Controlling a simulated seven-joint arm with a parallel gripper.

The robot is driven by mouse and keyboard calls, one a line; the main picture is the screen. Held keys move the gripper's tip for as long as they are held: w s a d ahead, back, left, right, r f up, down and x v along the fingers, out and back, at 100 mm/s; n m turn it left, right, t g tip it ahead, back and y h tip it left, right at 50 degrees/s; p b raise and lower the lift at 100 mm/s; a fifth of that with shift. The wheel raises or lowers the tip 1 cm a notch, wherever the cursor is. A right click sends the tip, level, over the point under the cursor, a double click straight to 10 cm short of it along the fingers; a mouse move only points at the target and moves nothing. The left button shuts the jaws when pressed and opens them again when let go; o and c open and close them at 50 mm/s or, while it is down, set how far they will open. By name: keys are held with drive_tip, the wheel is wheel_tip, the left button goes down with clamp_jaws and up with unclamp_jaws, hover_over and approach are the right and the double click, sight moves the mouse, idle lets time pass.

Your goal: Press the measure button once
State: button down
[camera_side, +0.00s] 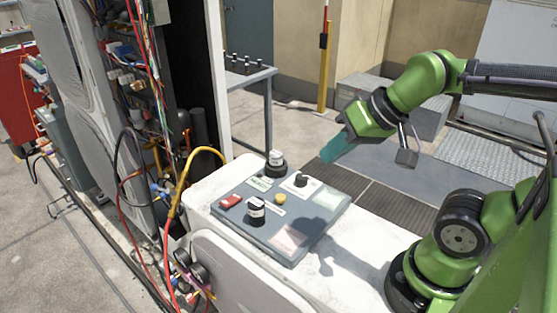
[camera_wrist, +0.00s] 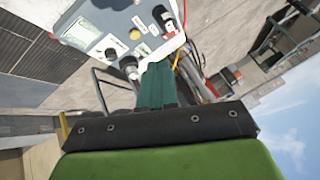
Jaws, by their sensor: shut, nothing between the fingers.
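A grey panel (camera_side: 292,238) lies on a white surface and carries several controls. A round yellow button (camera_side: 281,198) sits near its middle; it also shows in the wrist view (camera_wrist: 135,34). A red control (camera_side: 231,201) sits at the panel's left edge. The labels are too small to read, so I cannot tell which control is the measure button. My gripper (camera_side: 328,156) has teal fingers and is shut and empty. It is above and to the right of the panel, apart from it. In the wrist view, the fingers (camera_wrist: 157,80) point towards the panel.
A black knob (camera_side: 300,181) and two black holders with white-topped pieces, one at the back (camera_side: 276,158) and one in front (camera_side: 256,208), stand up from the panel. An opened condenser unit with loose wires (camera_side: 130,80) and a yellow hose (camera_side: 184,178) are at the left. The air above the panel is clear.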

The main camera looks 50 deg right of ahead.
drive_tip(key=m+y, duration=0.4)
drive_tip(key=m, duration=1.1)
hover_over(285, 197)
wheel_tip(285, 197, down, 9)
drive_tip(key=shift+w+r, duration=0.1)
drive_tip(key=shift+r, duration=0.05)
drive_tip(key=shift+f, duration=4.45)
drive_tip(key=shift+f, duration=0.1)
drive_tip(key=shift+f, duration=0.3)
